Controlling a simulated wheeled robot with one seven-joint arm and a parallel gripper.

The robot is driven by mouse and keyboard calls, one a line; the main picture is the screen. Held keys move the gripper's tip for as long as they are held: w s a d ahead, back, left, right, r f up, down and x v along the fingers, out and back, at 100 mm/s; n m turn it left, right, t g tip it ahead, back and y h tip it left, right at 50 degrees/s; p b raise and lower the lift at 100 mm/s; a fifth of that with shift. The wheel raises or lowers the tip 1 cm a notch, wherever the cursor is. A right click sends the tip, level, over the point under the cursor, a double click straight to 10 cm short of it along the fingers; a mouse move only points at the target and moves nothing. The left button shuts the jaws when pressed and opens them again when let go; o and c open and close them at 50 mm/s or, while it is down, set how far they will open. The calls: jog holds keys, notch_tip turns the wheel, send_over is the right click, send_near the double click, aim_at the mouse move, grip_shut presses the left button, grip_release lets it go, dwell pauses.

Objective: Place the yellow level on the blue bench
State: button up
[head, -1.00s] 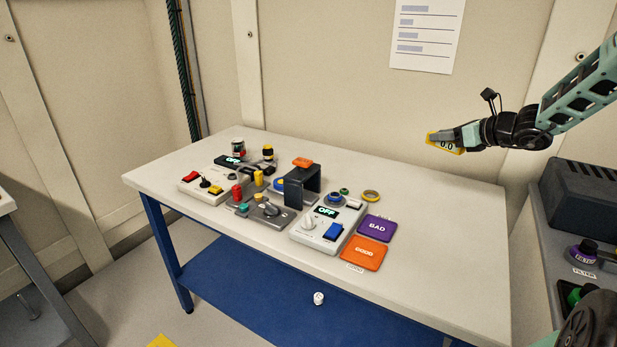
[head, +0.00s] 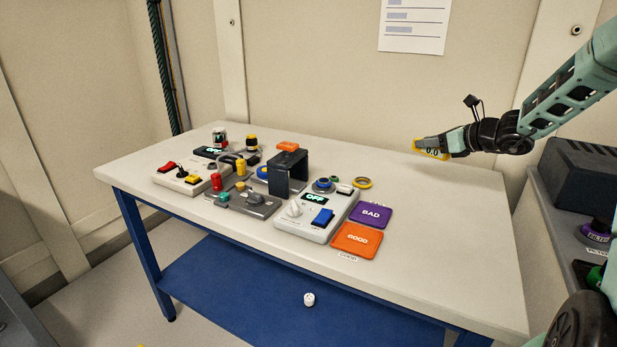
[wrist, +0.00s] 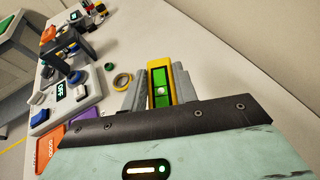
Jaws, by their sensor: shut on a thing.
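My gripper (head: 447,146) is shut on the yellow level (head: 428,150). It holds the level above the right back part of the bench, and I see a gap to the white top in the head view. In the wrist view the level (wrist: 162,82) sits between the two grey fingers, its green vial window facing the camera. The blue bench (head: 455,245) has a pale top, blue legs and a blue lower shelf.
An orange GOOD pad (head: 357,239), a purple BAD pad (head: 371,215), a control box (head: 300,222) and a yellow ring (head: 362,183) lie left of my gripper. Other devices crowd the left half. The right part of the top is clear. A dark unit (head: 580,175) stands at the right.

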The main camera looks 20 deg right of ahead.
aim_at(421, 187)
jog(key=shift+f, duration=0.15)
notch_tip(421, 187, down, 10)
jog(key=shift+r+b, duration=0.15)
jog(key=shift+b, duration=0.55)
jog(key=o, duration=1.1)
